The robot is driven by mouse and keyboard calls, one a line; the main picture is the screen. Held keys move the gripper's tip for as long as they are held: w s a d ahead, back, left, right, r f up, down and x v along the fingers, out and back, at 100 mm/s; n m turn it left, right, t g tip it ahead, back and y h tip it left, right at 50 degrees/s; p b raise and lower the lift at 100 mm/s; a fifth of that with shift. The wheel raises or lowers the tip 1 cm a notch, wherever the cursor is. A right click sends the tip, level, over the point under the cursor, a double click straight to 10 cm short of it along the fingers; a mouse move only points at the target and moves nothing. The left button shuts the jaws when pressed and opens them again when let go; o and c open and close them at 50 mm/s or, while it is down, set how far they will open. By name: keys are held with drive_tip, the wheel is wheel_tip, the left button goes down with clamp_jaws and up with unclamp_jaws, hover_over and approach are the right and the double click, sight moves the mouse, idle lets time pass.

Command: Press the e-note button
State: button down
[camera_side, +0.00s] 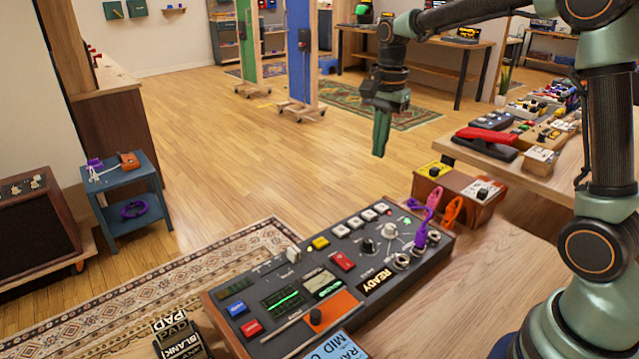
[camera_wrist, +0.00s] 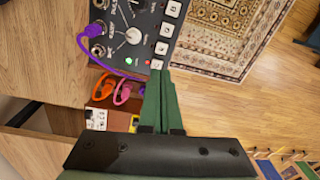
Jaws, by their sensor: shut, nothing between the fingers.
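The dark control panel (camera_side: 330,275) lies on the wooden bench, with a row of white square buttons along its far edge. The buttons in that row include one at the right end (camera_side: 383,208) and one at the left end (camera_side: 340,230). Their letters are too small to read surely, so I cannot tell which is the e-note button. In the wrist view the row runs up from an end button (camera_wrist: 157,64) near my fingertips. My gripper (camera_side: 379,154) is green, shut and empty, pointing down, raised above and behind the panel. Its closed tips show in the wrist view (camera_wrist: 160,74).
A brown box with yellow and white pedals (camera_side: 460,190) stands just beyond. A side bench with a red pedal (camera_side: 487,136) is at the right. The air around my gripper is clear.

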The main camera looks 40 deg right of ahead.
sight(371, 215)
drive_tip(key=shift+w+d+f+m+g, duration=0.15)
drive_tip(key=shift+w+d+f+m, duration=0.15)
drive_tip(key=shift+w+f+m, duration=0.2)
drive_tip(key=shift+w+d+f+m+g, duration=0.15)
drive_tip(key=shift+w+d+f+m, duration=0.2)
drive_tip(key=shift+f+m, duration=0.25)
wheel_tip(371, 215, down, 14)
drive_tip(key=shift+r, duration=0.1)
drive_tip(key=shift+s+f, duration=0.15)
drive_tip(key=shift+f, duration=1)
drive_tip(key=shift+r, duration=0.15)
wheel_tip(371, 215, up, 15)
drive_tip(key=shift+w, duration=0.4)
